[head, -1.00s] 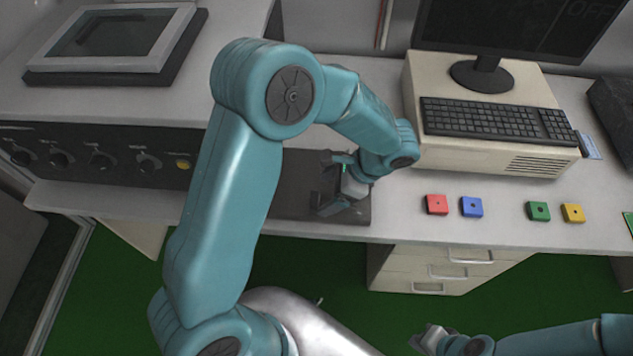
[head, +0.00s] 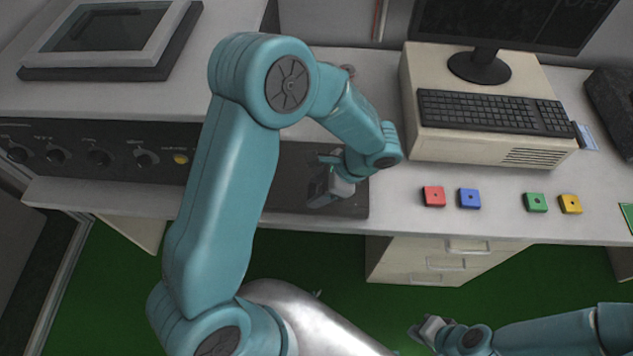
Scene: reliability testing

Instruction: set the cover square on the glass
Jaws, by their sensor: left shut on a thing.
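My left gripper (head: 326,187) is low over the dark plate (head: 289,198) on the desk. It is shut on a small dark piece that I take for the cover, mostly hidden by the fingers and wrist. I cannot tell whether this piece touches the plate. I cannot make out the glass; my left arm and gripper hide part of the plate. My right gripper (head: 424,331) is at the bottom, in front of the desk and apart from everything on it. I cannot tell its opening.
Red (head: 433,197), blue (head: 469,199), green (head: 535,202) and yellow (head: 570,204) blocks lie in a row right of the plate. Behind them is a beige computer (head: 490,150) with keyboard (head: 492,112) and monitor (head: 520,20). A panel with knobs (head: 98,158) is left.

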